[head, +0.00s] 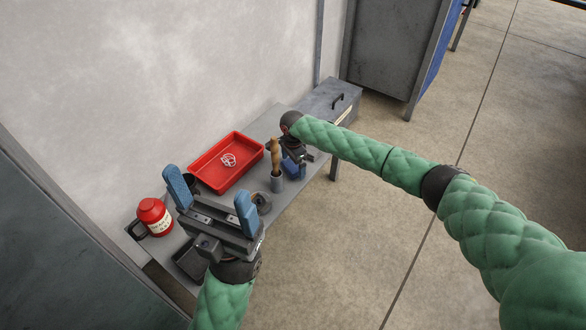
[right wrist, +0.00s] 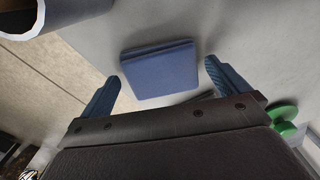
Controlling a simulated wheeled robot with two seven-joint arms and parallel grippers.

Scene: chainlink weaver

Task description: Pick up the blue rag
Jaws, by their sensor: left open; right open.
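The blue rag (right wrist: 160,68) lies folded into a flat square pad on the grey table in the right wrist view. My right gripper (right wrist: 162,73) is open, with one finger at each side of the rag and nothing gripped. Whether the fingers touch it I cannot tell. In the head view, a blue patch (head: 294,168) shows under my right gripper, which is partly hidden by its own wrist. My left gripper (head: 206,184) is open and empty above the near part of the table.
A metal cup (head: 277,184) holding a wooden-handled tool (head: 274,150) stands close beside the right gripper.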

